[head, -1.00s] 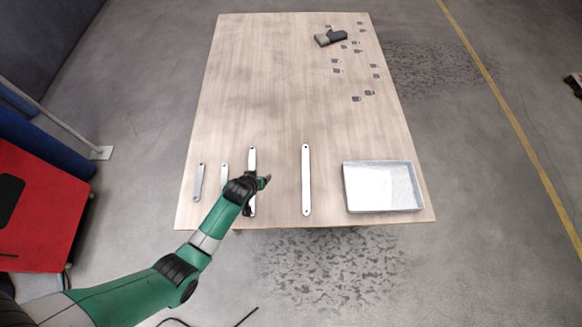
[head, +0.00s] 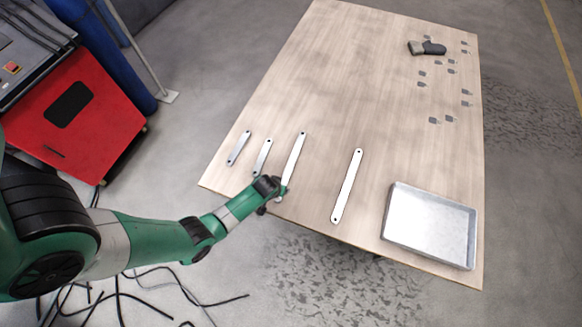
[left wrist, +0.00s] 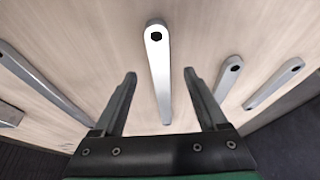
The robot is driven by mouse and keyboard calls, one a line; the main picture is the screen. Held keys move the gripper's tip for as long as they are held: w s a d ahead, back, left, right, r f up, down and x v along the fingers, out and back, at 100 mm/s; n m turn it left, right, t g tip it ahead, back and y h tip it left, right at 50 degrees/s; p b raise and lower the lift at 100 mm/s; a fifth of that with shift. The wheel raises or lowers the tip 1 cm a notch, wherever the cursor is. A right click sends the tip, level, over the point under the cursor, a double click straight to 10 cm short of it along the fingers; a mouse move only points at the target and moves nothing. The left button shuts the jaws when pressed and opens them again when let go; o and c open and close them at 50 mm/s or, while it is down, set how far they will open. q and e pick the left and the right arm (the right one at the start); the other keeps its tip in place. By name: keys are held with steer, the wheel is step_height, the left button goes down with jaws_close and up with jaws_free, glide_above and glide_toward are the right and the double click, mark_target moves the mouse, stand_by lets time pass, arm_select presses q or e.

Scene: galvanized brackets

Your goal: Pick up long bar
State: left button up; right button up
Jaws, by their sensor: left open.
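Several pale metal bars with end holes lie on the table. My left gripper (head: 281,188) is open at the near end of the first. In the left wrist view, that bar (left wrist: 158,65) lies between the two open fingers, with a gap on each side. The other long bar (left wrist: 38,76) is left of the fingers there. My right gripper is not in view.
Two shorter bars, one (head: 262,157) and another (head: 238,148), lie to the left. A metal tray (head: 390,215) stands at the right front. A dark glove-like object (head: 428,48) and several small brackets (head: 450,71) lie at the back right. The table's middle is clear.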

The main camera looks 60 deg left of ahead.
arm_select(q)
steer(key=b+x, duration=0.4)
steer(key=x, duration=0.1)
steer(key=shift+w+a, duration=0.15)
steer(key=shift+a, duration=0.05)
steer(key=shift+r, duration=0.1)
jaws_close()
steer(key=shift+w, duration=0.1)
